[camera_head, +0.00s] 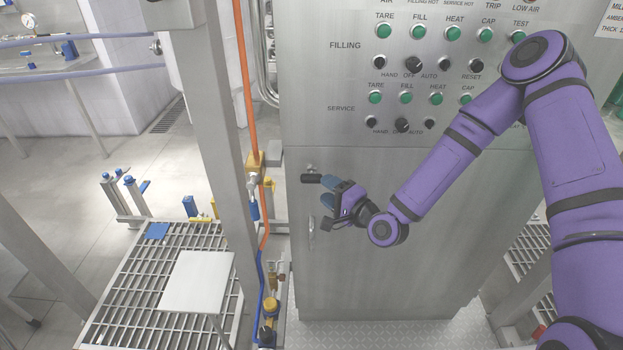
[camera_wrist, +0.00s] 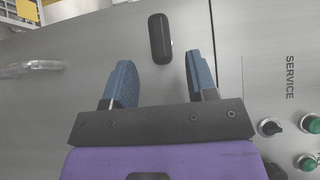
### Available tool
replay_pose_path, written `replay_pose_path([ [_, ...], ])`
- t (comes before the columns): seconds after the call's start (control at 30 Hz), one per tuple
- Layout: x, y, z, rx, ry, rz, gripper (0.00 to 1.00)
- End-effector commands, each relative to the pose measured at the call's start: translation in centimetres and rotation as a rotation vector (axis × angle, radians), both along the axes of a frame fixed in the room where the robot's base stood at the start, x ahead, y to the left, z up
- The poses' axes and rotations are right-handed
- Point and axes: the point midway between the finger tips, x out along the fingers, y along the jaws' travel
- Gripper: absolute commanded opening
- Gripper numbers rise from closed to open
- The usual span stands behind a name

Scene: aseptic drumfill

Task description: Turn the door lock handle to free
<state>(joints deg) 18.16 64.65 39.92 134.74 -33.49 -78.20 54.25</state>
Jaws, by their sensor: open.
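The door lock handle (camera_head: 311,179) is a short black lever on the left side of the steel cabinet door (camera_head: 400,230). In the head view it lies horizontally. My gripper (camera_head: 327,191) is at the cabinet front, just right of and slightly below the handle. In the wrist view the handle (camera_wrist: 159,38) shows as a black rounded bar just beyond the fingertips, between the lines of the two blue fingers. My gripper (camera_wrist: 160,75) is open and empty there. I see no contact between the fingers and the handle.
A metal door pull (camera_head: 311,233) is below the handle. Buttons and selector knobs (camera_head: 413,64) fill the panel above. Left of the cabinet stand a steel post (camera_head: 215,110), an orange pipe (camera_head: 245,90) and a grated platform (camera_head: 140,285). The door front around the handle is clear.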

Motion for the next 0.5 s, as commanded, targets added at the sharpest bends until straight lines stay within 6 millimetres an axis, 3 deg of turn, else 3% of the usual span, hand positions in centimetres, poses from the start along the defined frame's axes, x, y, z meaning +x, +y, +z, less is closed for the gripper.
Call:
replay_pose_path([
  [0.2, 2.7, 2.7, 0.1, 0.000, -0.003, 0.001, 0.52],
  [0.5, 4.6, 4.3, 0.1, -0.001, -0.001, 0.000, 0.52],
])
